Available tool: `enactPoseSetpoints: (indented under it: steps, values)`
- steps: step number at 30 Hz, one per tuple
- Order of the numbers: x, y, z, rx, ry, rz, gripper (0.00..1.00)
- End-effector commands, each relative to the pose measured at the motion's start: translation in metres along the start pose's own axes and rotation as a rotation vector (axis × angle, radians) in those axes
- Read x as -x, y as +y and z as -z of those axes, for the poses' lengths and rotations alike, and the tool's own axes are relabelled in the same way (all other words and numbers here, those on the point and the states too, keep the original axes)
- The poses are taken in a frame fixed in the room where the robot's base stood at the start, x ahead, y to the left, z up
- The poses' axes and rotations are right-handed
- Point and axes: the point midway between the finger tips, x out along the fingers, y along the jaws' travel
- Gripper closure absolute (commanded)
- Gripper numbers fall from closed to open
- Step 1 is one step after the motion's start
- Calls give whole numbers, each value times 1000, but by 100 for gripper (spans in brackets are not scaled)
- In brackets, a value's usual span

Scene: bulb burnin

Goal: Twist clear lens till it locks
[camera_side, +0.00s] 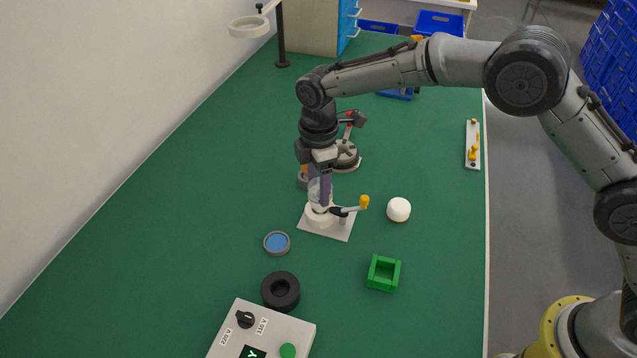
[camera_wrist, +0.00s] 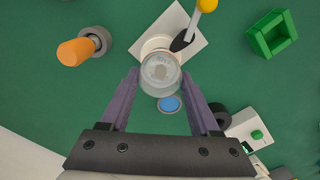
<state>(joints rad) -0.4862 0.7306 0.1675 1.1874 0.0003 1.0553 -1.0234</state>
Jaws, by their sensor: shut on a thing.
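The clear lens (camera_side: 314,190) stands over a white round holder (camera_side: 318,217) on a pale square plate (camera_side: 335,231). In the wrist view the lens (camera_wrist: 160,68) is a clear round cup between the two purple fingers. My gripper (camera_side: 320,190) points down from above and is shut on the lens; it also shows in the wrist view (camera_wrist: 161,78). A lever with a yellow knob (camera_side: 364,202) sits at the plate's right side. The fingers partly hide the lens in the side view, and I cannot tell how it is seated in the holder.
Nearby are a white dome (camera_side: 398,209), a green square frame (camera_side: 384,274), a blue-centred disc (camera_side: 277,243) and a black ring (camera_side: 280,290). A control box (camera_side: 270,330) is at the front.

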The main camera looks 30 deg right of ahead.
Motion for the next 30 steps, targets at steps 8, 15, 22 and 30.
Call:
enactPoseSetpoints:
  steps: [8,15,22,30]
  values:
    - [-1,0,0,-171,-2,2,27]
    - [-1,0,0,-168,-1,1,2]
    - [2,1,0,-167,0,0,2]
    - [40,1,0,-167,2,-3,2]
